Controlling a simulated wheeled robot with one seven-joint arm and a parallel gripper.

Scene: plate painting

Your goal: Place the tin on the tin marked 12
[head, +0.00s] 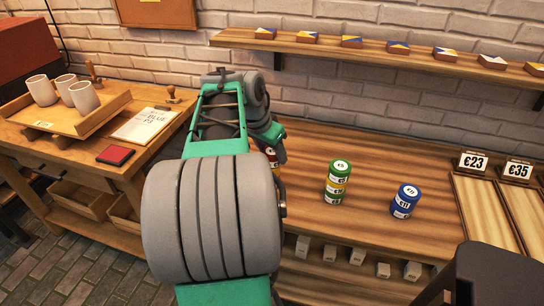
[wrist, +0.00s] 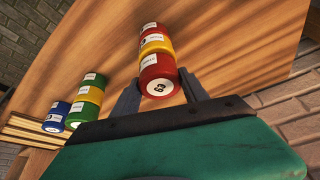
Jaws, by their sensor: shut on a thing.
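My gripper (wrist: 158,77) is shut on a red tin (wrist: 156,64) with a round white label on its end, in the wrist view. Beyond it, a yellow tin (wrist: 157,44) and another red tin (wrist: 148,30) line up with it as one column. I cannot tell whether the held tin touches the yellow one. In the head view my arm hides most of this column. A green, yellow and green stack (head: 338,180) stands upright to the right, and a stack of blue tins (head: 404,201) stands further right. I cannot make out a 12 on any label.
The wooden bench (head: 370,160) is bare around the stacks. Price signs (head: 472,163) stand at its right end. A dark stool or chair (head: 500,275) is at lower right. A wall shelf (head: 390,52) with small painted blocks runs above. A side table at left holds a tray (head: 105,112) with cups.

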